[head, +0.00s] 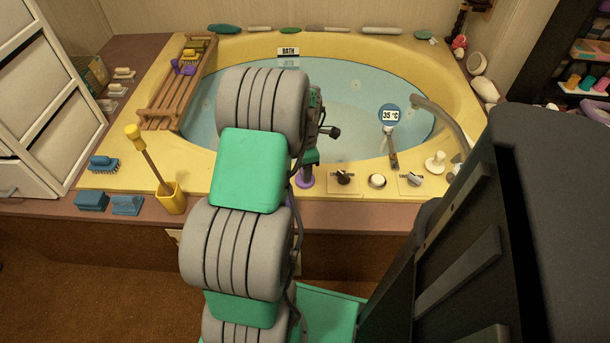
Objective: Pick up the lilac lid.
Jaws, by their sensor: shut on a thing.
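A lilac round piece (305,181), which looks like the lid, shows at the tub's front ledge, just right of my arm. My gripper (307,170) points down on it from above and is shut on it. My arm hides much of the gripper, and the fingertips are small. I cannot tell whether the lid still touches the ledge. A bit of purple also shows lower down beside my arm, mostly hidden.
The yellow tub (460,78) holds blue water. Right of the lid stand tap knobs (377,181), a spout and a white stopper (435,162). At left are a yellow holder with a plunger (171,198), blue brushes (103,164) and a wooden rack (168,103).

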